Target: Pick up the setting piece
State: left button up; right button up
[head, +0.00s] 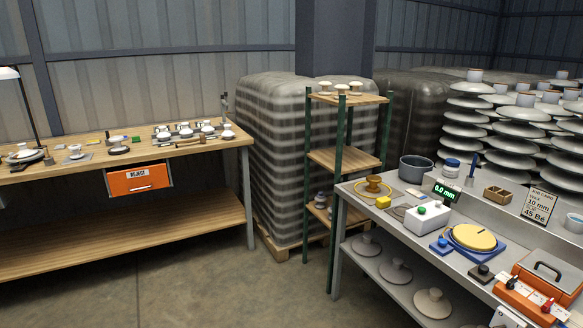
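No object in the head view is plainly marked as the setting piece. On the grey bench (355,203) at the right, a small yellow block (383,202) sits near the left front edge. Behind it a brass-coloured knobbed piece (374,185) stands on a round tan disc. Beside them is a white box with a green button (428,217), and a green display (445,192) reads 0.0 mm. I cannot tell which of these, if any, is the setting piece. Neither of my grippers is in view.
A wooden bench (110,225) with an orange REJECT bin (139,178) stands at the left. A narrow shelf rack (345,158) and a wrapped pallet (275,150) stand between the benches. Insulator stacks (470,130) fill the back right. The floor (200,290) in front is clear.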

aim_at(373, 180)
jog(key=i+z, duration=0.1)
jog(key=i, duration=0.6)
jog(key=i+j+z, duration=0.1)
jog(key=i, duration=0.55)
jog(key=i+j, duration=0.2)
jog(key=i, duration=0.5)
jog(key=l+z, duration=0.05)
